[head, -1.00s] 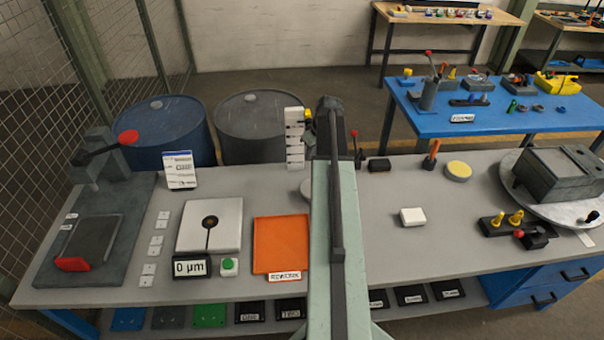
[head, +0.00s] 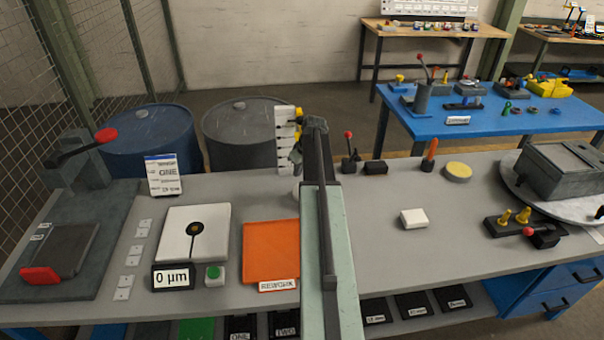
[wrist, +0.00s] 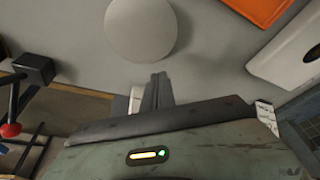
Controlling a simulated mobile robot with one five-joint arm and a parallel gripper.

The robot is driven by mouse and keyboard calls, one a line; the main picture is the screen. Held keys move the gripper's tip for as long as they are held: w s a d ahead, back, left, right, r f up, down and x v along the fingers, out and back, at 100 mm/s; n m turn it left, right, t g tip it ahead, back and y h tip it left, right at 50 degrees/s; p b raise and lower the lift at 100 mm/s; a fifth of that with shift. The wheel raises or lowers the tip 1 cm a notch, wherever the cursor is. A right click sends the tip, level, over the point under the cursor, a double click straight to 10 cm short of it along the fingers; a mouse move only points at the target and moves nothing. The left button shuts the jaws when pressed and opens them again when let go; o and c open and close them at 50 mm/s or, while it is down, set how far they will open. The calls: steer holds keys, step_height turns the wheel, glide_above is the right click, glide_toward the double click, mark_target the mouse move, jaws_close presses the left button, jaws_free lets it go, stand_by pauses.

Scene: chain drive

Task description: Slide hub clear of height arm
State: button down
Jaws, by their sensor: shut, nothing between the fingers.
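A black disc with an orange-brown centre (head: 196,228) shows on a white plate (head: 170,246) left of centre in the head view. A thin black arm (head: 192,247) runs from the disc toward a display reading 0 µm (head: 172,277). I cannot tell whether the disc is the hub or part of the height arm. My gripper (wrist: 157,90) is shut and empty in the wrist view, near a pale round disc (wrist: 140,28) on the bench. In the head view my arm hides the gripper; it is right of the white plate, apart from it.
An orange rework tray (head: 271,250) lies between the white plate and my arm. A green button (head: 213,273) is beside the display.

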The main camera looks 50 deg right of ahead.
steer(key=b+x, duration=0.5)
steer(key=x, duration=0.2)
steer(key=shift+f, duration=0.1)
steer(key=shift+s, duration=0.1)
